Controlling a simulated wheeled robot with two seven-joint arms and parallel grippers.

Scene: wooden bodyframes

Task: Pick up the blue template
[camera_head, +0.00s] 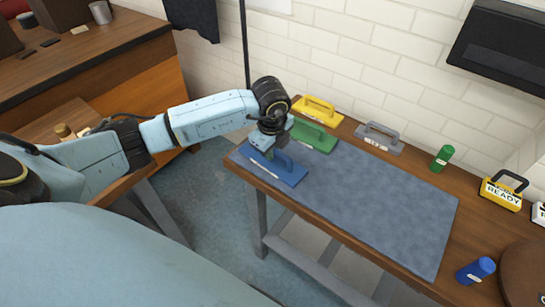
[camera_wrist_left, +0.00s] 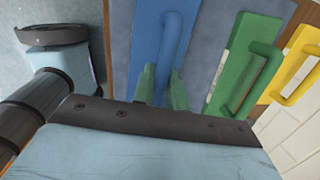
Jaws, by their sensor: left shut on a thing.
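The blue template (camera_head: 278,172) is a flat blue plate with a raised handle, at the left end of the grey-blue mat in the head view. It also shows in the left wrist view (camera_wrist_left: 150,40). My left gripper (camera_head: 268,148) is above it, with its fingers (camera_wrist_left: 161,85) shut on the template's handle. From these views I cannot tell whether the plate touches the mat. My right gripper is in neither view.
A green template (camera_head: 314,136) lies close beside the blue one. A yellow template (camera_head: 320,110) and a grey template (camera_head: 378,138) are at the wall side. The mat (camera_head: 370,205) is mostly clear.

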